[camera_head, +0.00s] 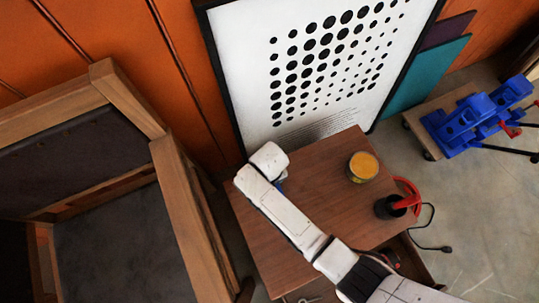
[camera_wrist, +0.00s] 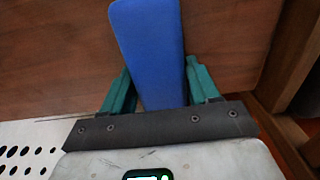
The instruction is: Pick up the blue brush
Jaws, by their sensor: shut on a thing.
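The blue brush (camera_wrist: 148,40) fills the middle of the wrist view as a long flat blue shape, its far end reaching the top edge. My gripper (camera_wrist: 158,78) has its two teal fingers on either side of the brush and is shut on it. In the head view a small patch of blue (camera_head: 281,187) shows beside the end of my white arm; the rest of the brush and the fingers are hidden there. The brush is over the brown wooden table (camera_head: 315,180); I cannot tell whether it touches the top.
On the table stand a jar with a yellow-orange top (camera_head: 363,167) and a dark cup (camera_head: 390,207) with a red thing in it. A framed dot poster (camera_head: 250,60) leans behind; a wooden frame (camera_head: 180,215) stands left.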

